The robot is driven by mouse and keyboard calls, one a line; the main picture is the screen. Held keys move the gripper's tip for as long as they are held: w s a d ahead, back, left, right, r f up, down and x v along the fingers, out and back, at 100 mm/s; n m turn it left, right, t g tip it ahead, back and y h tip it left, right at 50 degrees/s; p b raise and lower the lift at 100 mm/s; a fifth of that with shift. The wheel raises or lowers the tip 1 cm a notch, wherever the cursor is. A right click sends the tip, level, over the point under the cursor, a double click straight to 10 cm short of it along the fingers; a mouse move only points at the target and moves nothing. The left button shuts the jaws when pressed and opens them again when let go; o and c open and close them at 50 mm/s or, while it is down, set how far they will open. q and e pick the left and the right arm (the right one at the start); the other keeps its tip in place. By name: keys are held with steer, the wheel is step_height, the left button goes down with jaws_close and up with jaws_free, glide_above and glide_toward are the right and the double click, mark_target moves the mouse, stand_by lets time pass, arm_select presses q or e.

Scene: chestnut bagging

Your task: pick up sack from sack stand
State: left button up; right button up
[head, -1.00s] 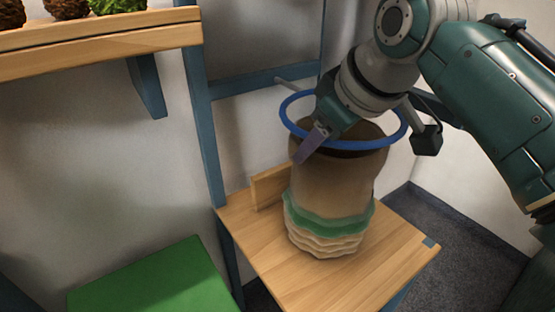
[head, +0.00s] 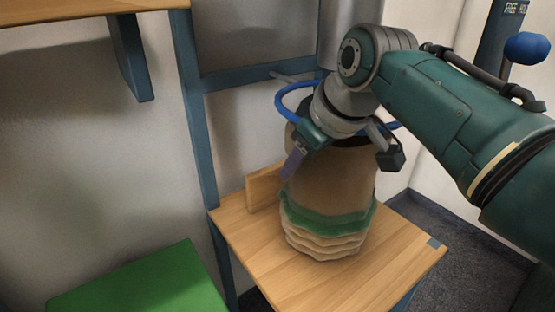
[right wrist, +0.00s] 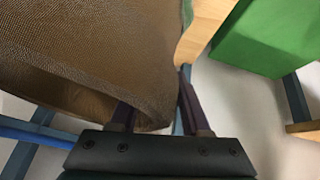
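The brown mesh sack (head: 330,183) with a green band and folded lower part stands upright on the wooden shelf of the sack stand (head: 395,262). The blue ring (head: 283,98) of the stand is around its top, partly hidden by my arm. My right gripper (head: 292,163) is at the sack's upper left side, below the ring. In the right wrist view, the sack's wall (right wrist: 150,85) passes between the two fingers of my right gripper (right wrist: 158,108), which are apart, one on the inner side and one outside. My left gripper is not in view.
A green surface (head: 145,283) lies at the lower left. A wooden shelf (head: 80,8) with a blue bracket (head: 132,58) is at the upper left. A wooden block (head: 264,188) stands behind the sack. A blue ball (head: 527,48) is at the upper right.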

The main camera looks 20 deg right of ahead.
jaws_close()
stand_by(1.1)
steer(key=shift+r, duration=0.1)
